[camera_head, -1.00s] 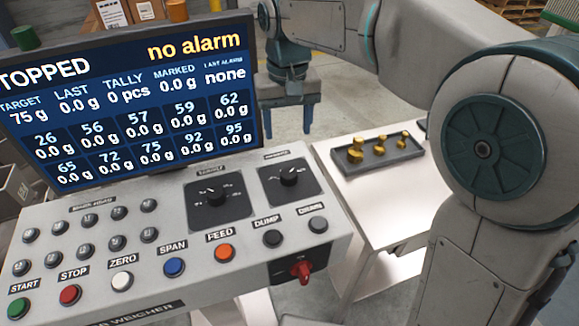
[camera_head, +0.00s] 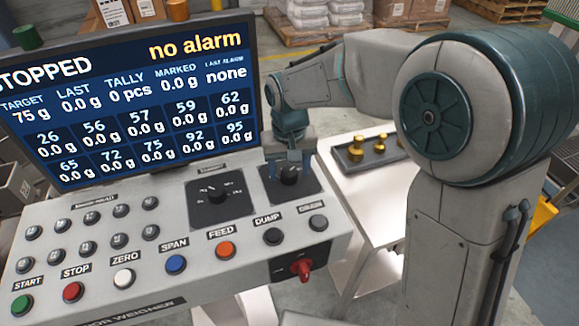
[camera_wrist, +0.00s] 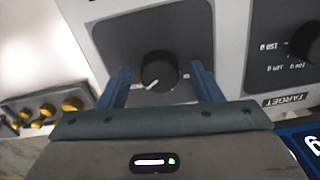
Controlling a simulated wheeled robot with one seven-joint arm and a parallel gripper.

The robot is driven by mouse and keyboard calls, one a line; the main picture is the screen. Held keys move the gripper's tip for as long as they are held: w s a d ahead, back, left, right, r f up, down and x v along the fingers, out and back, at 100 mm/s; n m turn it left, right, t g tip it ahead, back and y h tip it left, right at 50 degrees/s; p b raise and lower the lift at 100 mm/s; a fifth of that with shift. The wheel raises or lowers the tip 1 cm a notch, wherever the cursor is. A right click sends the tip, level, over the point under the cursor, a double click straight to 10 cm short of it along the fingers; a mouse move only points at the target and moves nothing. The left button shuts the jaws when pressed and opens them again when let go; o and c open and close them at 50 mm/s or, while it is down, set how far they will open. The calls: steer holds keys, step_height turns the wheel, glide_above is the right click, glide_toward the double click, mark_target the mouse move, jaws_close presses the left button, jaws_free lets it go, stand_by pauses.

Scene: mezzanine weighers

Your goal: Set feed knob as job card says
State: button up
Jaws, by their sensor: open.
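The right-hand knob (camera_head: 289,173) is black with a white pointer line and sits on a dark square plate on the sloping panel (camera_head: 150,262). In the wrist view the same knob (camera_wrist: 159,71) lies between the two blue fingers of my gripper (camera_wrist: 160,88), with a gap on each side. My gripper (camera_head: 294,160) is open above this knob in the head view. Its label is hidden or unreadable. The other knob (camera_head: 219,193), labelled TARGET, is to its left and shows at the right of the wrist view (camera_wrist: 305,42). No job card is readable in view.
The screen (camera_head: 130,100) behind the panel reads "STOPPED", "no alarm" and target 75 g. Push buttons, including the orange FEED button (camera_head: 225,250), line the panel front. A red switch (camera_head: 301,268) is below. A tray of brass weights (camera_head: 355,160) sits on the side table.

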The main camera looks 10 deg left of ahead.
steer(key=c, duration=1)
steer(key=shift+n, duration=0.3)
steer(key=n, duration=0.5)
steer(key=n+p, duration=0.1)
steer(key=n, duration=0.5)
steer(key=o, duration=1)
